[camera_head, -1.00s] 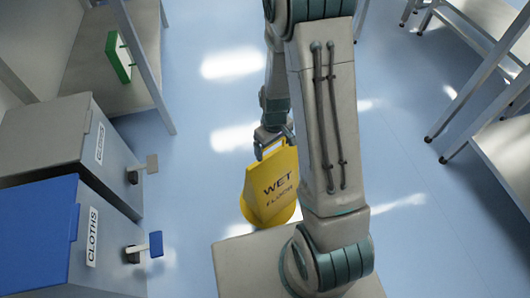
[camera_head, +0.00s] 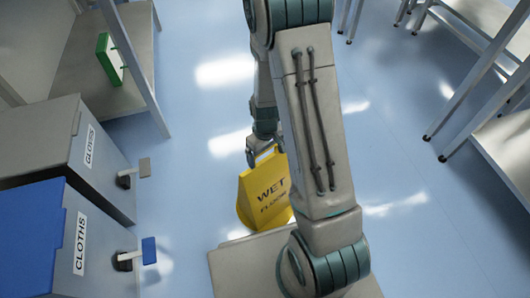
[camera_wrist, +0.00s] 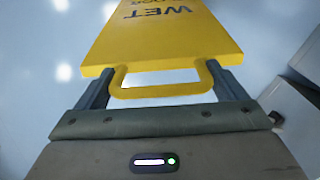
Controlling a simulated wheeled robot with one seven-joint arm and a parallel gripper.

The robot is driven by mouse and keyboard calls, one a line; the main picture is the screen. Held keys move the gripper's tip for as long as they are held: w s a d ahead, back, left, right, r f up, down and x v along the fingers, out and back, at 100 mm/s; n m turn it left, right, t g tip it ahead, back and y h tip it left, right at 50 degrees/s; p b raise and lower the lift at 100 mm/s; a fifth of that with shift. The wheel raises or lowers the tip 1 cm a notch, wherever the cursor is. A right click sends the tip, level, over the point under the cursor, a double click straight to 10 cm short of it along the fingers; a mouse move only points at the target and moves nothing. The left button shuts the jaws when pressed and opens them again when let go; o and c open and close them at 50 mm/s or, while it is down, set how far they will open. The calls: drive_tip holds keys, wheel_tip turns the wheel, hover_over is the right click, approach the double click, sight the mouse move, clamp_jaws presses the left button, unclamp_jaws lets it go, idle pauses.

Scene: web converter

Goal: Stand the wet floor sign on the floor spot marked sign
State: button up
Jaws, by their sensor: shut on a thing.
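The yellow wet floor sign (camera_head: 266,194) is in front of my base in the head view, partly hidden by my arm. Its face reads WET FLOOR. My gripper (camera_head: 262,152) is at its top and shut on its handle. In the wrist view the yellow handle (camera_wrist: 163,91) lies between the fingers of my gripper (camera_wrist: 160,82), and the sign's panel (camera_wrist: 160,38) stretches away beyond it. I cannot tell whether the sign's foot touches the floor. No floor spot marked sign shows in these frames.
Two bins, one grey-lidded (camera_head: 40,130) and one blue-lidded labelled CLOTHS (camera_head: 30,235), stand at the left with pedals sticking out. A shelf rack (camera_head: 90,75) holds a green-and-white box (camera_head: 110,60). Metal tables (camera_head: 505,130) stand at the right. The blue floor (camera_head: 200,125) between is clear.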

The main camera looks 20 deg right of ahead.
drive_tip(key=o, duration=1.5)
drive_tip(key=shift+f, duration=0.1)
drive_tip(key=shift+o, duration=0.2)
wheel_tip(320, 180, up, 12)
drive_tip(key=p, duration=0.5)
drive_tip(key=shift+f, duration=0.15)
drive_tip(key=s+r+m+t, duration=0.1)
drive_tip(key=s+r+m, duration=0.3)
drive_tip(key=s+r, duration=0.9)
wheel_tip(320, 180, up, 4)
drive_tip(key=shift+s+a+f, duration=0.1)
drive_tip(key=shift+s+a, duration=0.2)
drive_tip(key=shift+s, duration=0.1)
